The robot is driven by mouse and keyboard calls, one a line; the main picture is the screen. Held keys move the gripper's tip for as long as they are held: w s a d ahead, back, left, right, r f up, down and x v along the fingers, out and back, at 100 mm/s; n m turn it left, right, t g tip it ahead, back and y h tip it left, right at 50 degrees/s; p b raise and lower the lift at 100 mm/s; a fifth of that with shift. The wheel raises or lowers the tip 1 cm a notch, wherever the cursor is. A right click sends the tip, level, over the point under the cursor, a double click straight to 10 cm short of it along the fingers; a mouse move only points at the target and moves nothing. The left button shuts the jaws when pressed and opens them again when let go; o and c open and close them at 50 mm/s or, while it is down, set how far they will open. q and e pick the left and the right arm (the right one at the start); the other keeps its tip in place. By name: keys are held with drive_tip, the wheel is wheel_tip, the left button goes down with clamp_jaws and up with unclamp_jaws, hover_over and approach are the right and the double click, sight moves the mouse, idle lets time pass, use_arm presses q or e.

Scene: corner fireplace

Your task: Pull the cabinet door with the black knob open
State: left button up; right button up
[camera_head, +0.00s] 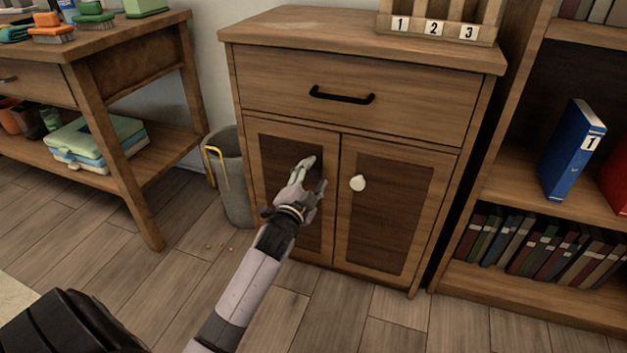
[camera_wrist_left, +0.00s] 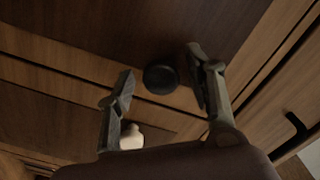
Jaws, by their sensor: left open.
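The wooden cabinet (camera_head: 350,80) has two doors under a drawer. Its left door (camera_head: 277,147) is shut. The black knob (camera_wrist_left: 160,79) shows in the left wrist view against the door, between my two open fingers, with a gap to each finger. In the head view the knob is hidden by my gripper. My left gripper (camera_head: 314,174) is open in front of the left door, near its inner edge; it also shows in the left wrist view (camera_wrist_left: 160,62). The right door (camera_head: 385,210) is shut and has a white knob (camera_head: 358,183).
The drawer has a black bar handle (camera_head: 342,95). A grey bin (camera_head: 232,185) stands close beside the cabinet's left side. A workbench (camera_head: 120,85) is at the left, and a bookshelf (camera_head: 505,185) is at the right. The floor before the cabinet is clear except for my arm.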

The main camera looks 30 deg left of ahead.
use_arm(q)
drive_tip(key=shift+w, duration=0.25)
drive_tip(key=shift+c, duration=0.4)
clamp_jaws()
idle(0.4)
